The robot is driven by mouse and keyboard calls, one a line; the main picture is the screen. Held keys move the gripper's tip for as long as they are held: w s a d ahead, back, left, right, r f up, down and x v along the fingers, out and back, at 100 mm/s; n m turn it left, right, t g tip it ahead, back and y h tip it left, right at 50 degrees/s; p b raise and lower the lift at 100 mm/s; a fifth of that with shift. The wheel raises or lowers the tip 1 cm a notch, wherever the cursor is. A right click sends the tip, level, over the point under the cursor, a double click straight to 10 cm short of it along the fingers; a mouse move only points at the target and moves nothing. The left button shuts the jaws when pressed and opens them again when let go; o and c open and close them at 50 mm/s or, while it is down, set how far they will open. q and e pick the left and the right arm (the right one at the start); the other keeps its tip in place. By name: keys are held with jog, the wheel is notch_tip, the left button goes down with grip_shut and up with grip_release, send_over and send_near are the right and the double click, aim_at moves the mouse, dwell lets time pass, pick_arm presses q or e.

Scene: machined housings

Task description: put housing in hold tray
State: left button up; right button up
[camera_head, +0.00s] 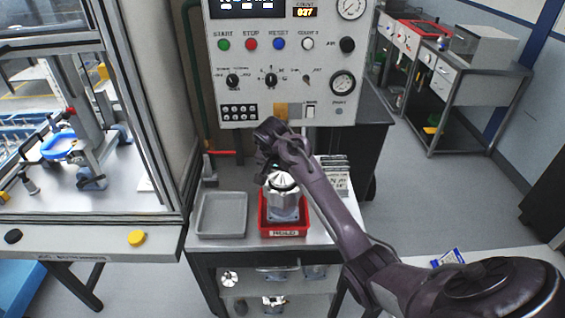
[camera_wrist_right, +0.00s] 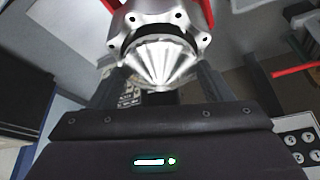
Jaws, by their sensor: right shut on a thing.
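The housing (camera_head: 283,203) is a silver machined part with a flanged, ribbed conical top. In the head view it is at the red hold tray (camera_head: 284,233), which has a "HOLD" label on its front. My right gripper (camera_head: 275,172) is over the housing from above and shut on it. In the right wrist view the housing (camera_wrist_right: 160,50) shows its cone and bolted flange between the fingers of my right gripper (camera_wrist_right: 160,85). Red tray edges show behind it. Whether the housing touches the tray floor I cannot tell. My left gripper is not in view.
An empty grey tray (camera_head: 221,214) stands left of the red tray on the small table. A control panel (camera_head: 283,70) rises behind. More housings (camera_head: 273,303) sit on the lower shelf.

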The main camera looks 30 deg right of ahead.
jog(key=shift+f+p, duration=0.5)
jog(key=shift+f, duration=1.2)
jog(key=o, duration=1.7)
jog(key=shift+f, duration=0.2)
jog(key=o, duration=0.3)
jog(key=shift+s+a+r, duration=0.1)
jog(key=shift+s, duration=0.05)
jog(key=shift+o, duration=0.2)
jog(key=shift+r, duration=0.2)
jog(key=b+v, duration=0.5)
jog(key=v, duration=0.6)
jog(key=shift+r, duration=0.3)
